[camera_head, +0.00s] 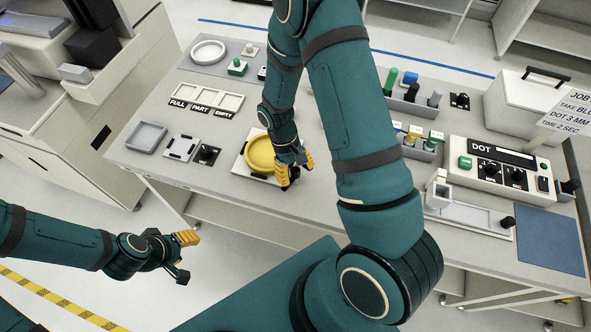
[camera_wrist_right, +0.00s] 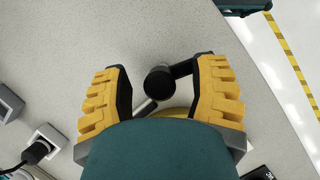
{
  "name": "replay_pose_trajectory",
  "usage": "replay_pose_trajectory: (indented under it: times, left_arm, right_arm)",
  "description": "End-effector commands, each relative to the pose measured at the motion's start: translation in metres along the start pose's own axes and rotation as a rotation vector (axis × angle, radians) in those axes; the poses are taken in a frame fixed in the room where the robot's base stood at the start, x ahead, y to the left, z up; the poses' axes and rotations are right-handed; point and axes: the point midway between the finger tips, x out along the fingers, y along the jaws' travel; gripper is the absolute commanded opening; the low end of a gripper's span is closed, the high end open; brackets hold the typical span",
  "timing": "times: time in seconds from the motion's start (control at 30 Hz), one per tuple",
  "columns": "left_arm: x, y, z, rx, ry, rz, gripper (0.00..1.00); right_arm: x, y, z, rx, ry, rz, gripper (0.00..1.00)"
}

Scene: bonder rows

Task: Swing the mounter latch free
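The mounter is a pale plate (camera_head: 240,167) with a round yellow disc (camera_head: 258,152) on the bench. In the right wrist view a black round knob (camera_wrist_right: 158,84), apparently the latch's, has a dark bar running to its right. My right gripper (camera_head: 295,172) is low at the mounter's near right corner. Its yellow fingers (camera_wrist_right: 161,88) are spread on both sides of the knob; I see a gap on the left, while the bar reaches close to the right finger. Most of the disc is hidden below my wrist. My left gripper (camera_head: 184,257) is open and empty, off the bench's front.
A grey tray (camera_head: 147,136) and a small black-knobbed unit (camera_head: 206,153) stand left of the mounter. A labelled three-slot tray (camera_head: 208,98) is behind. The DOT controller (camera_head: 500,165) and a blue mat (camera_head: 549,239) are at right. Bare bench lies in front of the mounter.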

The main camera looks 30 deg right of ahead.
Motion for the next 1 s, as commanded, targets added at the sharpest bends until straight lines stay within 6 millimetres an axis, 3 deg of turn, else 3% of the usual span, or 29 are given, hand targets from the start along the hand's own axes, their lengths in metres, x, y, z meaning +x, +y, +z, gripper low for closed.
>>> replay_pose_trajectory:
  times: [0.37,0.8,1.0]
  left_arm:
    - [0.0,0.0,0.0,0.0,0.0,0.0,0.47]
    - [0.0,0.0,0.0,0.0,0.0,0.0,0.47]
    - [0.0,0.0,0.0,0.0,0.0,0.0,0.47]
  right_arm:
    - [-0.01,0.001,-0.002,0.001,0.007,0.001,0.58]
    - [-0.091,0.0,-0.001,0.001,0.008,0.0,0.58]
    - [-0.115,0.0,-0.001,0.0,0.004,0.0,0.58]
